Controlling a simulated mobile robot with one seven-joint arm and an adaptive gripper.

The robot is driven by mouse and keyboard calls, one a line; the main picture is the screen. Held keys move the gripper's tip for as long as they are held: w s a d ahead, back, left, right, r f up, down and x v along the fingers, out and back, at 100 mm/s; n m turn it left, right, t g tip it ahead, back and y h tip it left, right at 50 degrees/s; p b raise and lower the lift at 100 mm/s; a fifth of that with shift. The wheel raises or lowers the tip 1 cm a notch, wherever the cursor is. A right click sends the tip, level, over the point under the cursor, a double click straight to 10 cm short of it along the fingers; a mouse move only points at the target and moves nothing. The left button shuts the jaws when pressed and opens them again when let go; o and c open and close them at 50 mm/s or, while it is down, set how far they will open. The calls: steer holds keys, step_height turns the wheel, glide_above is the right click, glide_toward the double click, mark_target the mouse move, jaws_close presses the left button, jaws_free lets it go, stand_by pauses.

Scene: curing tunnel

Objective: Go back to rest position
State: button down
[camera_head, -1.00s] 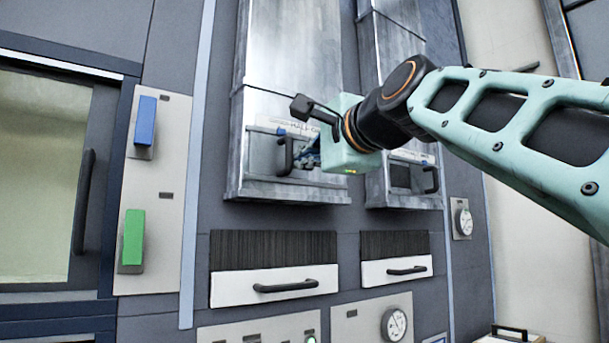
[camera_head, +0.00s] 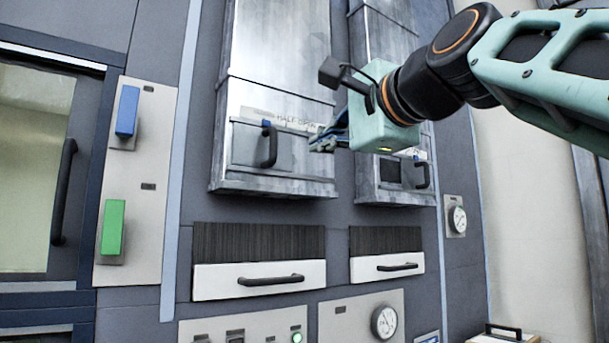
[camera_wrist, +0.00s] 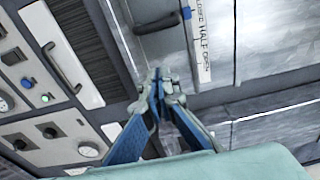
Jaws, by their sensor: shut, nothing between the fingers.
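My gripper (camera_head: 322,143) is in the upper middle of the head view, in front of the right edge of the left metal chute's small door. In the wrist view its blue fingers (camera_wrist: 158,80) meet at the tips with nothing between them. The left chute (camera_head: 275,75) has a small door (camera_head: 248,148) with a black handle (camera_head: 269,146), which stands clear of my fingers. A label strip with "HALF OPEN" lettering (camera_wrist: 203,45) shows beside that handle in the wrist view.
The right chute (camera_head: 375,180) is partly hidden behind my wrist. Below are two white drawers (camera_head: 220,281) (camera_head: 365,269) with black handles, and a panel with a gauge (camera_head: 384,322). Blue (camera_head: 127,110) and green (camera_head: 113,226) switches are at left. A pale wall is at right.

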steer(key=s+d+f+n+g+h, duration=0.2)
steer(key=d+f+n+g, duration=0.1)
steer(key=f, duration=1.3)
steer(key=s+d+f+n+g+h, duration=0.2)
steer(key=f+n+h, duration=0.1)
steer(key=f, duration=1.3)
steer(key=s+d+f+n+g+h, duration=0.1)
steer(key=s+f, duration=0.3)
steer(key=f, duration=0.4)
steer(key=s+d+f+n+g+h, duration=0.1)
steer(key=s+d+f+n+g, duration=0.1)
steer(key=f, duration=0.7)
steer(key=s+d+f+n+g, duration=0.2)
steer(key=s+f+n, duration=0.1)
steer(key=s+f, duration=0.4)
step_height(320, 180, down, 2)
steer(key=shift+d+f+n+g+h, duration=0.2)
steer(key=shift+d+n+g+h, duration=0.1)
steer(key=shift+n+h, duration=0.1)
